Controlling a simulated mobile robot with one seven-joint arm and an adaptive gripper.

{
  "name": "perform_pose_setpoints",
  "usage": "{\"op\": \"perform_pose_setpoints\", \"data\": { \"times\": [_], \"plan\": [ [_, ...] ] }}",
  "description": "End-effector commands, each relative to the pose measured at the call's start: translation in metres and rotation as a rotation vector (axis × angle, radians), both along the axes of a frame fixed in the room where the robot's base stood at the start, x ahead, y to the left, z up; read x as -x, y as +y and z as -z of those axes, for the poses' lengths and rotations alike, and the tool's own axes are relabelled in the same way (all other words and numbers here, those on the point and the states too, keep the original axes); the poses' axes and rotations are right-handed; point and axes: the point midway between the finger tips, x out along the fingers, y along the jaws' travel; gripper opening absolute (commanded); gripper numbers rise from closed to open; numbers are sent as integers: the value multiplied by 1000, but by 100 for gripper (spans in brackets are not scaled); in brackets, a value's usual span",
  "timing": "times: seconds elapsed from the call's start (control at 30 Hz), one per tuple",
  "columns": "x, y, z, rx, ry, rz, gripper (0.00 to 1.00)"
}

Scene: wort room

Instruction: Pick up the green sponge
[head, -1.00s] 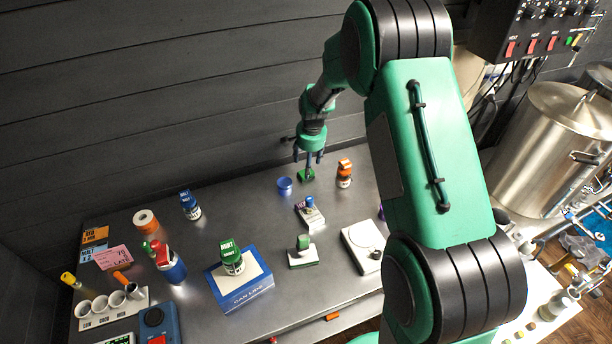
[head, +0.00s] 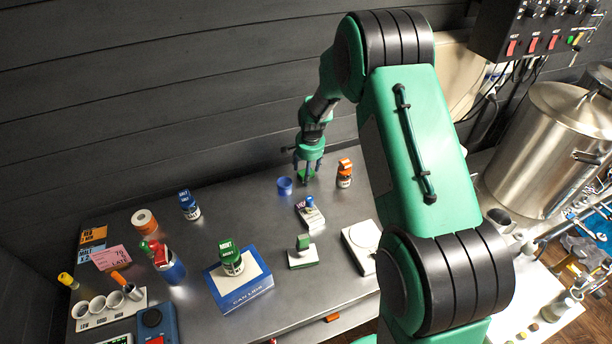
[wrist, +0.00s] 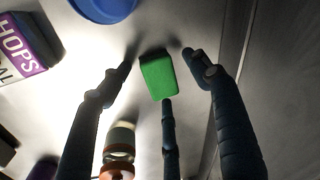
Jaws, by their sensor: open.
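The green sponge (wrist: 159,75) lies on the metal table in the wrist view, a small block between the tips of my fingers. In the head view the sponge (head: 306,173) is small and partly hidden under my gripper (head: 307,170) at the back of the table. My gripper also shows in the wrist view (wrist: 163,75), with its fingers spread wide. One finger is left of the sponge, one right, and one reaches to its near edge. I cannot tell whether that finger touches it. The gripper is open and holds nothing.
A blue cup (head: 285,185) stands close left of the sponge. An orange-capped jar (head: 344,173) stands close right. A hops box (wrist: 20,48) shows in the wrist view. The dark wall (head: 150,100) rises behind the table. A steel kettle (head: 565,145) stands far right.

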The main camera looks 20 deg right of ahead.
Motion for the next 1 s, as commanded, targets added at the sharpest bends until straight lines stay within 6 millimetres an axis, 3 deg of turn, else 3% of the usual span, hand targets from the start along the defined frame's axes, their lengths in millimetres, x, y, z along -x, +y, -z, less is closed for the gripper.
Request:
{"op": "perform_pose_setpoints", "data": {
  "times": [0.33,0.53,1.0],
  "plan": [
    [0,0,0,0,0,0,60],
    [0,0,0,0,0,0,22],
    [0,0,-4,0,0,0,22]
  ]
}}
